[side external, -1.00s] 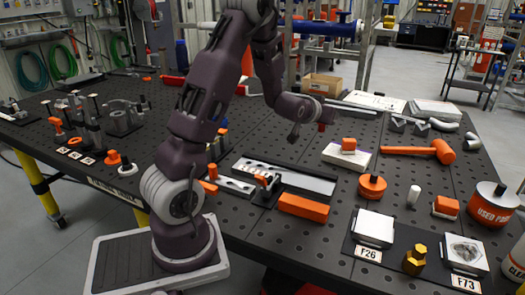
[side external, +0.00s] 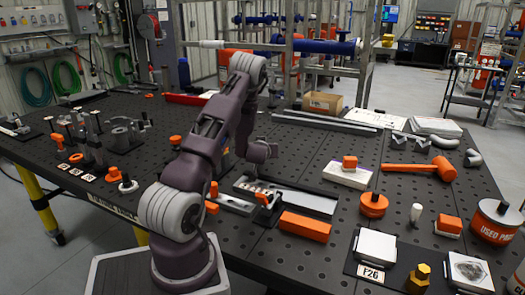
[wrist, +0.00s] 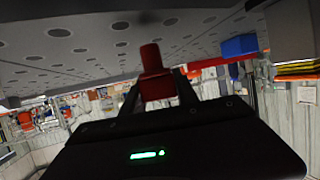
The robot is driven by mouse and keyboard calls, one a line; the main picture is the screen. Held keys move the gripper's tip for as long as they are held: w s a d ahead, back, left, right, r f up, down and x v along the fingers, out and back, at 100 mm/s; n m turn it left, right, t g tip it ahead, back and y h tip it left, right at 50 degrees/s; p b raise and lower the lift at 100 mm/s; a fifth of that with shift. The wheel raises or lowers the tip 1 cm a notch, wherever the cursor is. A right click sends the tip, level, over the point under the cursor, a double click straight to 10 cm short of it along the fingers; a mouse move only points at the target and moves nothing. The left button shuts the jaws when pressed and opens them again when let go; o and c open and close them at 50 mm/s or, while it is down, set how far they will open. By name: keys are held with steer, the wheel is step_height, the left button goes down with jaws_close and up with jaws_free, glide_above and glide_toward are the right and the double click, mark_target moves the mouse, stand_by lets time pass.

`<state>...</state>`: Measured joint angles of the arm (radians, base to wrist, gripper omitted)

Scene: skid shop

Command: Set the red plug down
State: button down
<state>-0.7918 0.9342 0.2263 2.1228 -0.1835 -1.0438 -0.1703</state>
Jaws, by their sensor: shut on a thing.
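The red plug (wrist: 152,62) is a short red cylinder with a wider red lower part. It shows in the wrist view between the two dark fingers of my gripper (wrist: 158,88), which is shut on it. The perforated dark table (wrist: 60,55) fills the top of that view, which looks upside down. In the side external view my gripper (side external: 264,152) is above the middle of the table (side external: 300,160), behind the grey channel rails. I cannot make out the plug or the fingertips there.
Grey rails (side external: 285,195) and an orange block (side external: 305,226) lie in front of my gripper. A white block (side external: 347,176) with an orange piece, an orange mallet (side external: 425,168) and an orange disc (side external: 373,205) stand to the right. Bare table lies around them.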

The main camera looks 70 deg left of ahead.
steer(key=shift+f, duration=0.4)
steer(key=shift+f, duration=0.35)
steer(key=c, duration=0.9)
jaws_free()
steer(key=shift+c, duration=0.2)
